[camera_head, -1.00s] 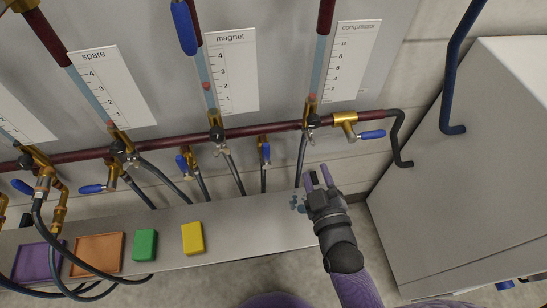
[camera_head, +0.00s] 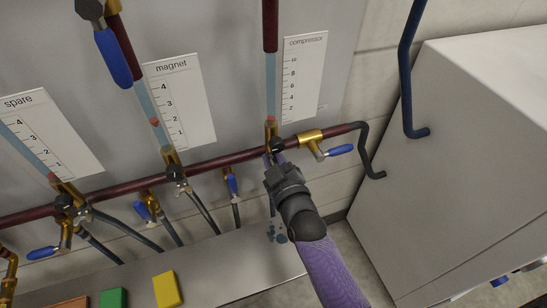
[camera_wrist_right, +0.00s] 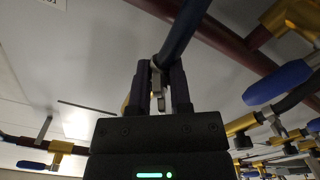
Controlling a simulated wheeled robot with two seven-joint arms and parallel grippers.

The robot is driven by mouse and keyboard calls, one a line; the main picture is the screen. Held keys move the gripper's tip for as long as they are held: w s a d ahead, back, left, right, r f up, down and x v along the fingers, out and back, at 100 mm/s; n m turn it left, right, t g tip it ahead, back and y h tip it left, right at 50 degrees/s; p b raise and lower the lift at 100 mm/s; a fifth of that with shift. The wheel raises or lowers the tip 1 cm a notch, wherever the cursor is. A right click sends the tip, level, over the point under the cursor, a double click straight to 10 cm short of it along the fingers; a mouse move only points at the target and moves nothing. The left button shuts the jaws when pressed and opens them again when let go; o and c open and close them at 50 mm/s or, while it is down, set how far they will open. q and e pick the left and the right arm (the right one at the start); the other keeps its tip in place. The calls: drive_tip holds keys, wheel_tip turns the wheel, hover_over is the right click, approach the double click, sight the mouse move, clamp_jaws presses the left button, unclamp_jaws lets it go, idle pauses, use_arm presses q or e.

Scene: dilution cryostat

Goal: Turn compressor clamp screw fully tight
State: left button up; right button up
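The compressor hose clamp sits below the compressor flow meter, under a brass fitting (camera_head: 270,132) with a black knob. In the head view my right gripper (camera_head: 275,160) is up against this spot and hides the clamp and its screw. In the right wrist view the metal clamp screw (camera_wrist_right: 157,82) lies between the two dark fingers of my right gripper (camera_wrist_right: 162,80). The dark blue hose (camera_wrist_right: 183,30) runs up from it. A narrow gap shows between the fingers; firm contact with the screw is not visible. My left gripper is not in view.
A dark red pipe (camera_head: 225,161) runs along the wall, with a blue-handled brass valve (camera_head: 312,138) just right of the gripper. Magnet and spare hoses hang left. A steel ledge (camera_head: 225,265) holds yellow (camera_head: 166,289) and green blocks. A large pale cabinet (camera_head: 470,160) stands right.

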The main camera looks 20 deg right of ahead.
clamp_jaws()
